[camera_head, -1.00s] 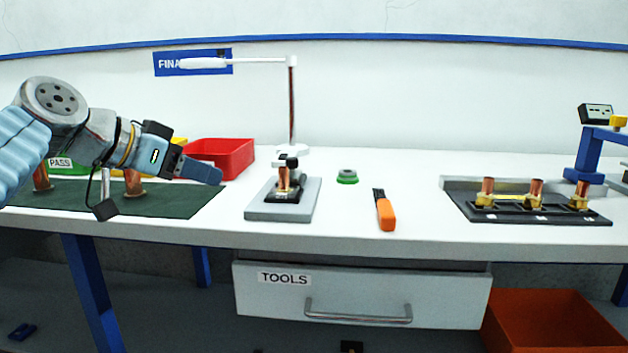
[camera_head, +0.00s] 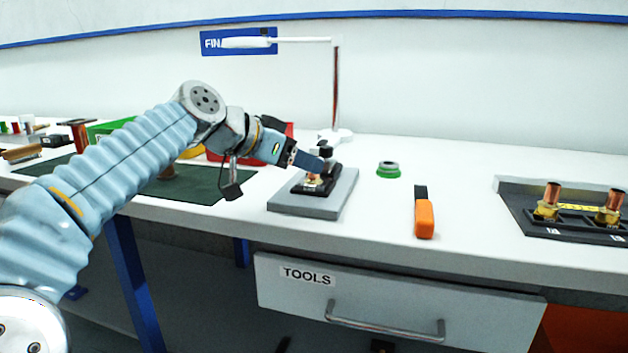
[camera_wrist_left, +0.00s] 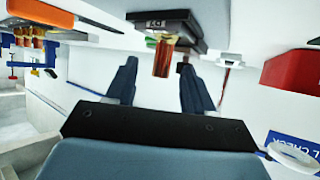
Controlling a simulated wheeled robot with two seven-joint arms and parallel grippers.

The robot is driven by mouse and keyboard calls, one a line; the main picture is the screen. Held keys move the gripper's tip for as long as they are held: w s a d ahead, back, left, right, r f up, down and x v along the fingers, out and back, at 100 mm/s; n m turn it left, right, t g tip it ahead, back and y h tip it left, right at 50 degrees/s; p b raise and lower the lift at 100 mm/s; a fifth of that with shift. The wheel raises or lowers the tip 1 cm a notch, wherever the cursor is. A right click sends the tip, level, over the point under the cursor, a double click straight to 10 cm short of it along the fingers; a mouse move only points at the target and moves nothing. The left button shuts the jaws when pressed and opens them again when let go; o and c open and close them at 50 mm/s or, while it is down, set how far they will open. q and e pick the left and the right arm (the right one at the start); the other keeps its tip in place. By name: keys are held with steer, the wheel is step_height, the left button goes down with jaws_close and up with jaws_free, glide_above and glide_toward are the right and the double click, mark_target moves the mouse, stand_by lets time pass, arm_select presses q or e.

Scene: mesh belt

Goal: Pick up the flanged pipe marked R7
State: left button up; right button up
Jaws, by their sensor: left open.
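A copper pipe with a brass flange (camera_head: 313,182) stands in a black holder on the grey plate (camera_head: 345,195); my left gripper partly hides it. In the left wrist view, where the scene appears inverted, the pipe (camera_wrist_left: 162,60) lies between the spread fingers, and a small label (camera_wrist_left: 156,23) on the holder is too small to read surely. My left gripper (camera_head: 311,160) is open, with its fingers at the pipe's upper part; I cannot tell if they touch it. My right gripper is not in view.
More flanged copper pipes (camera_head: 553,198) stand in a black rack at the right. An orange-handled tool (camera_head: 424,218) and a green-based ring (camera_head: 388,169) lie on the white bench. A lamp post (camera_head: 335,95) rises behind the plate. A red bin (camera_head: 282,150) is behind the gripper.

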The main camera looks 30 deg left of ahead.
mark_target(314, 181)
arm_select(q)
steer(key=x, duration=0.4)
steer(key=shift+a, duration=0.1)
steer(key=shift+r, duration=0.1)
jaws_close()
